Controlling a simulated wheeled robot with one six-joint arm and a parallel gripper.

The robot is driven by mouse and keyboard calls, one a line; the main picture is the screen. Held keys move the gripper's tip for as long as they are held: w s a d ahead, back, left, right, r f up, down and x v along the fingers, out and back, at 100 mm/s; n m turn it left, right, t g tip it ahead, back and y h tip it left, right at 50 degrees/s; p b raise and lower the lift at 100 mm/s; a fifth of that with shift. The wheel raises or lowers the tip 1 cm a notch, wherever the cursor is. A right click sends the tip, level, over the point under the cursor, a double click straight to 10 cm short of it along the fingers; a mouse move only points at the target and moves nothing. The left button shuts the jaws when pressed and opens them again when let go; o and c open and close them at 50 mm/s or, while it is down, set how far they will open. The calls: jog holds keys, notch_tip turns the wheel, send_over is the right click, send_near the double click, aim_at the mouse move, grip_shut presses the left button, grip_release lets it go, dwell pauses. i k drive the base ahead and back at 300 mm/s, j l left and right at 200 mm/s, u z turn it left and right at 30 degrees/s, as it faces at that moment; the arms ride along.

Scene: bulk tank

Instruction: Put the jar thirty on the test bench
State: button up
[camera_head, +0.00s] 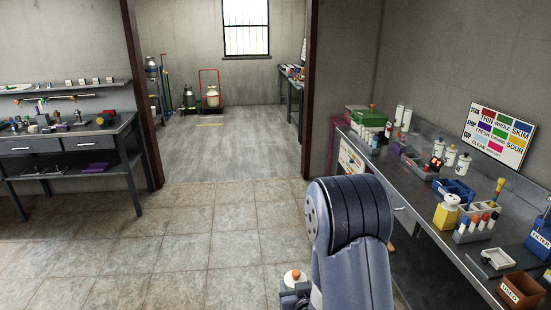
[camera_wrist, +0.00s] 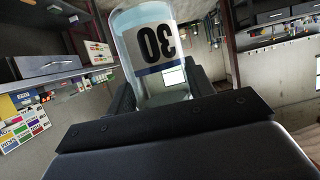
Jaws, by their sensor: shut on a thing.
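The jar thirty (camera_wrist: 153,50) is a clear, pale blue jar whose white label reads 30, upside down in the wrist view. My gripper (camera_wrist: 156,88) is shut on it, with a dark jaw on each side. In the head view a white top with an orange knob (camera_head: 294,276) shows at my gripper, left of my arm; it appears to be the jar's top. A metal bench (camera_head: 432,212) runs along the right wall and another bench (camera_head: 70,139) stands at the left wall. I see no label telling which is the test bench.
The right bench carries white bottles (camera_head: 463,166), a yellow container (camera_head: 447,211), a tube rack (camera_head: 475,228), a brown box (camera_head: 521,291) and a coloured sign (camera_head: 497,137) behind. The tiled floor (camera_head: 200,235) is clear. A doorway leads to a back room with a red trolley (camera_head: 210,90).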

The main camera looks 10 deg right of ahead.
aim_at(422, 200)
jog(key=i+j, duration=0.1)
jog(key=i, duration=2.15)
jog(key=i+l+z, duration=0.1)
jog(key=z, duration=1.05)
jog(key=i+j+z, duration=0.1)
jog(key=z, duration=1.15)
jog(key=i+z, duration=0.15)
jog(key=z, duration=0.15)
jog(key=i+l+z, duration=0.1)
jog(key=z, duration=0.2)
jog(key=i, duration=0.25)
